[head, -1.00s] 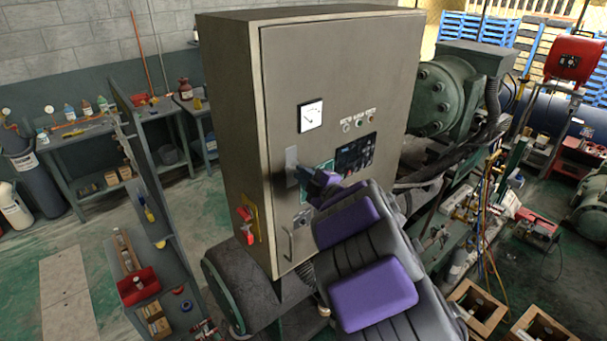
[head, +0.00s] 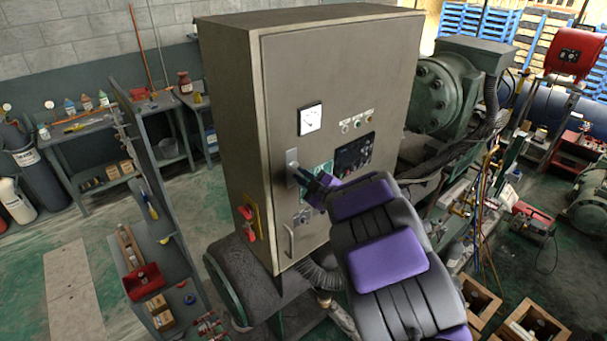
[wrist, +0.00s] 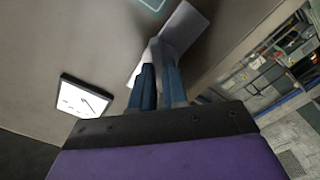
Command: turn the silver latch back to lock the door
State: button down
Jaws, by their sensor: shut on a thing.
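The grey cabinet door (head: 345,75) appears closed, flush with its frame. The silver latch (head: 292,161) is on the door's left side, below a square gauge. My gripper (head: 303,178) is at the latch, reaching in from the right. In the wrist view, the blue fingers of my gripper (wrist: 158,82) are closed around the latch handle (wrist: 153,53). The latch's silver plate (wrist: 184,28) shows just beyond them. The fingers partly hide the handle, so its exact angle is hard to tell.
A white gauge (head: 310,119) and a dark control panel (head: 354,153) are on the door near my gripper. A bar handle (head: 289,241) is lower down. A red and yellow switch (head: 248,222) is on the cabinet's side. A green motor (head: 440,90) stands at right.

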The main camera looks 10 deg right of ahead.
jog(key=shift+f, duration=0.3)
jog(key=m, duration=0.4)
jog(key=shift+m, duration=0.3)
jog(key=m, duration=0.3)
jog(key=shift+a, duration=0.1)
jog(key=c, duration=1.2)
grip_release()
jog(key=shift+w+m, duration=0.2)
jog(key=shift+m, duration=0.1)
jog(key=shift+s+r, duration=0.15)
